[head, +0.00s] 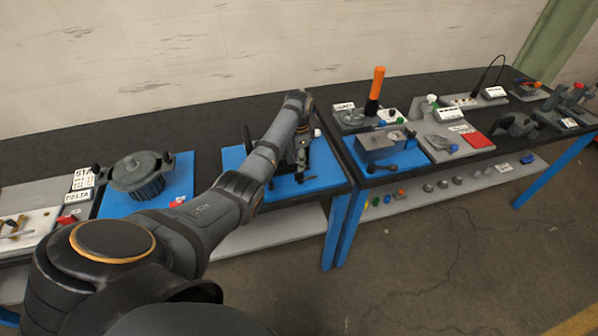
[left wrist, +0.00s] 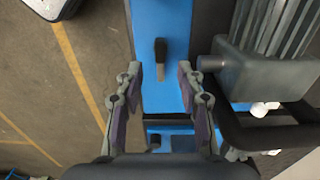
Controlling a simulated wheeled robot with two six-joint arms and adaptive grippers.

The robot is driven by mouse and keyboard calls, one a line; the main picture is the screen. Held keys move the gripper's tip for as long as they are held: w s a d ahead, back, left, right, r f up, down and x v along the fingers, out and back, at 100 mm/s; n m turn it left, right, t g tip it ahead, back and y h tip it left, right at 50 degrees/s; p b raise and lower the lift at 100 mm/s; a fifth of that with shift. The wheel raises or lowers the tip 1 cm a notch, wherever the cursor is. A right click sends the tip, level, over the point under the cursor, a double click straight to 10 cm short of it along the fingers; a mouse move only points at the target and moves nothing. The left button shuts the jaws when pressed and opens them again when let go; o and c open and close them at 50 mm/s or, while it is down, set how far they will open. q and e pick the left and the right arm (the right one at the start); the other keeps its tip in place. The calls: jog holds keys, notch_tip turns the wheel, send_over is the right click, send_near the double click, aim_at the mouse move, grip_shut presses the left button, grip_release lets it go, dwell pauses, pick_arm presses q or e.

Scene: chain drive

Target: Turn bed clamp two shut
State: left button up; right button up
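My left gripper (left wrist: 160,76) is open in the left wrist view, with its two fingers apart over a blue base plate (left wrist: 160,18). A small dark clamp lever (left wrist: 160,52) stands out between and just beyond the fingertips; the fingers do not visibly touch it. I cannot tell whether it is bed clamp two. In the head view my left arm reaches over the middle blue plate (head: 322,172), and its gripper (head: 299,160) points down there, partly lost among dark parts. My right gripper is not in view.
A finned grey motor body (left wrist: 270,75) and a dark bar stand close to the right finger. A round dark housing (head: 143,172) sits on the left blue plate. A grey block (head: 378,147) and an orange-handled tool (head: 375,90) stand right. A gap divides the two tables.

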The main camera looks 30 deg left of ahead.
aim_at(299, 175)
pick_arm(q)
notch_tip(299, 175, down, 7)
jog(key=shift+r, duration=0.15)
grip_shut()
